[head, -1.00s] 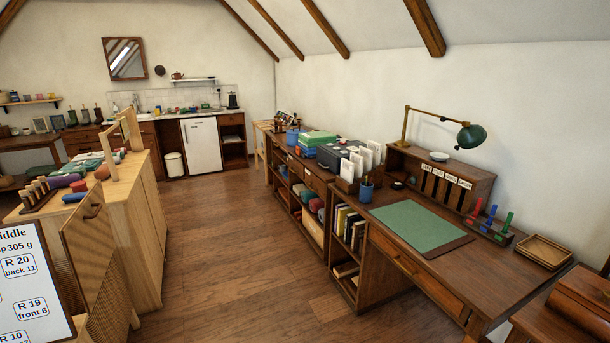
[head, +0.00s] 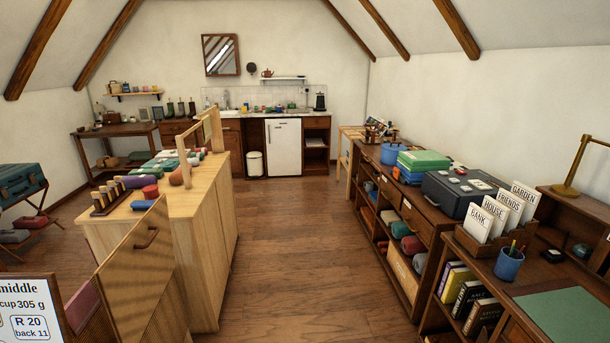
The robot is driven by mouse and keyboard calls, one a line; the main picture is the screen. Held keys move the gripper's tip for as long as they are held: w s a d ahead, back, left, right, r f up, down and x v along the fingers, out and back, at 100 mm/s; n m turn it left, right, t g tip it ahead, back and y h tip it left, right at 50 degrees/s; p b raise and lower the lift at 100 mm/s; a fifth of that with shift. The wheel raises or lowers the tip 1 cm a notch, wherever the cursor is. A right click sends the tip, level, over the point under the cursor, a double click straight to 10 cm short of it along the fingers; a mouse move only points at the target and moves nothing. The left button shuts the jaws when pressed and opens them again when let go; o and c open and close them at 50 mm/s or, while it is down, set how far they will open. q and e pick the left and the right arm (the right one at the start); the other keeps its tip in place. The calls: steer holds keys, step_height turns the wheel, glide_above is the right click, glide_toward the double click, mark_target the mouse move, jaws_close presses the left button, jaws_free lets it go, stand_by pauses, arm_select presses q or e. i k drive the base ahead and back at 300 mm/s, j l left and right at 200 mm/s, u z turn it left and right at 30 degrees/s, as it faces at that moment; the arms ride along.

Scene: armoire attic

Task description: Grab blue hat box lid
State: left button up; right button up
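A round blue box (head: 393,154) stands on top of the long wooden sideboard (head: 376,158) on the right side of the head view. It may be the blue hat box, but it is too small to tell whether its lid is a separate piece. Something dark stands up just behind or on it. Neither of my grippers is in view.
Green and blue boxes (head: 424,160), a dark case (head: 459,191) and a card rack (head: 468,246) share the right-hand furniture. A light wooden cabinet (head: 204,255) with an open door (head: 138,263) stands left. The wooden floor (head: 289,240) between is clear.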

mark_target(395, 146)
steer(key=i+z, duration=0.1)
steer(key=i, duration=0.5)
steer(key=i+j+z, duration=0.1)
steer(key=i, duration=0.5)
steer(key=i+j+z, duration=0.1)
steer(key=i, duration=0.5)
steer(key=i+j+z, duration=0.1)
steer(key=i, duration=0.5)
